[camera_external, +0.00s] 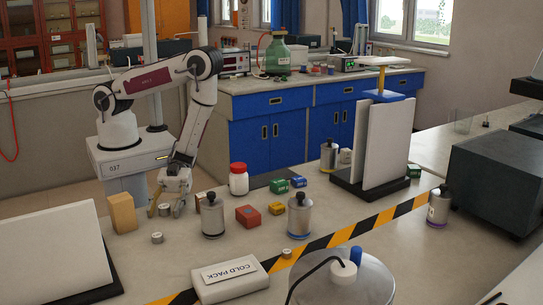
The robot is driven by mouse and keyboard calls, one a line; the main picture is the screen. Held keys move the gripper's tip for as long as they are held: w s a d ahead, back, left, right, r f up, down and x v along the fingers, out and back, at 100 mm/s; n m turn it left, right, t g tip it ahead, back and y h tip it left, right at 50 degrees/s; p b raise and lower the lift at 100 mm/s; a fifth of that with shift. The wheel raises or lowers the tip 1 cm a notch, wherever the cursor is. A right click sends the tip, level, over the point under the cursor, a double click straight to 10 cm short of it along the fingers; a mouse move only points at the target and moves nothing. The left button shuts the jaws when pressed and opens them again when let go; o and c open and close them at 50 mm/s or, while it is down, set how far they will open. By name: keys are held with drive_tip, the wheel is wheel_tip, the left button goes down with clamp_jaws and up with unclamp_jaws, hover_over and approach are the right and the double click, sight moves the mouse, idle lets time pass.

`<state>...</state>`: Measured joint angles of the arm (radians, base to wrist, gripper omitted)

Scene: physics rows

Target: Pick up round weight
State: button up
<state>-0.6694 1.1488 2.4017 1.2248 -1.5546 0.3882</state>
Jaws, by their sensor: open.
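Small round metal weights lie on the bench. One weight (157,238) is in front of my gripper (168,212), and another (286,253) lies by the striped tape. A third small round grey piece (164,209) shows between or just behind my fingers; it is too small to tell which. My gripper points down, open, with its fingertips close to the bench top. It appears to hold nothing.
A wooden block (122,213) stands left of my gripper. A metal canister (213,217) with a black cap stands close on its right, with a red block (248,216) and a red-capped white bottle (239,180) beyond. A cold pack (230,279) lies in front.

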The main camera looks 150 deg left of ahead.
sight(164, 206)
drive_tip(key=shift+c, duration=0.4)
clamp_jaws()
drive_tip(key=shift+r, duration=0.15)
drive_tip(key=shift+r, duration=4.85)
